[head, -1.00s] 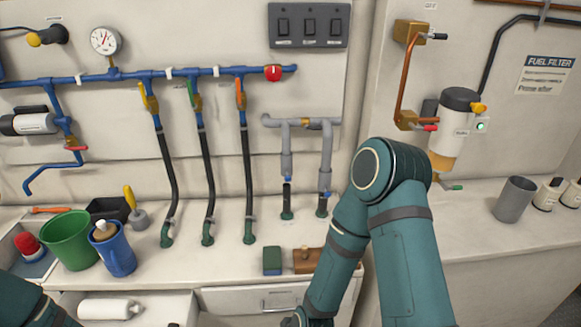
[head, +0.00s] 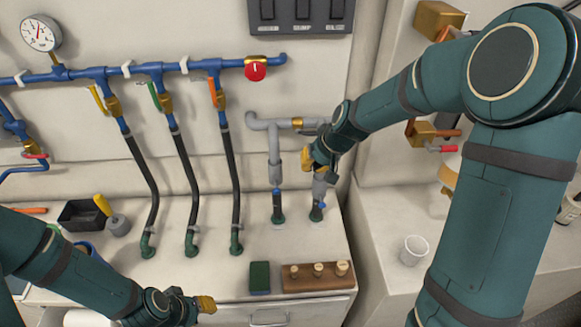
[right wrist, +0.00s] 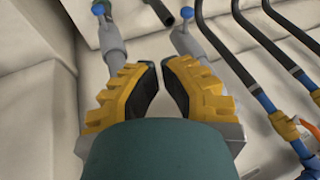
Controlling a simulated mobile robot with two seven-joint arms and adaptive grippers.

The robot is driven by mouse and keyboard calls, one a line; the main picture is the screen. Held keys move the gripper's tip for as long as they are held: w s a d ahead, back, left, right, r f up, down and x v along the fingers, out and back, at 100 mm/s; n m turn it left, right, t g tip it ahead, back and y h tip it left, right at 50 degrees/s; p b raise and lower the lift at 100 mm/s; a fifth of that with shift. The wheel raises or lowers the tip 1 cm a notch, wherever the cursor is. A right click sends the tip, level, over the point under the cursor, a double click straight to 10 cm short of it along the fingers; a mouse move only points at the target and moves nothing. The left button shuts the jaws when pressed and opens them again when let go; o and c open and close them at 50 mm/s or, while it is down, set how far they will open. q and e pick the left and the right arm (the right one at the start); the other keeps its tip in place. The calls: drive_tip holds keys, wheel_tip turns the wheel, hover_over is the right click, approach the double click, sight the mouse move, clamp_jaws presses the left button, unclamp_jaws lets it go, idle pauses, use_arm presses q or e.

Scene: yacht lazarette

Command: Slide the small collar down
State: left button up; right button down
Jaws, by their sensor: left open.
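Two grey pipes hang from a fixture on the wall, each with a thicker grey sleeve above a dark stub. The left sleeve (head: 277,164) looks a little slimmer, so it may be the small collar; I cannot be sure. The right sleeve (head: 322,188) is partly hidden by my right gripper (head: 317,160), which is up against the right pipe. In the right wrist view my right gripper (right wrist: 160,75) has a narrow gap between its pads, with no collar visible in it. Pipes show beyond both fingers. My left gripper (head: 205,304) is low at the front, away from the pipes.
Several black hoses (head: 186,175) with coloured valve levers run down left of the pipes. A green block (head: 260,277) and a wooden rack (head: 300,284) with several plugs lie in front. A grey cup (head: 414,249) stands on the right.

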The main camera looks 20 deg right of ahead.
drive_tip(key=a+x, duration=0.2)
drive_tip(key=x, duration=1)
drive_tip(key=shift+w+a+b, duration=0.2)
drive_tip(key=shift+a+b, duration=0.2)
drive_tip(key=shift+b, duration=0.05)
wheel_tip(320, 180, down, 8)
drive_tip(key=b, duration=0.7)
drive_tip(key=shift+s+f, duration=0.1)
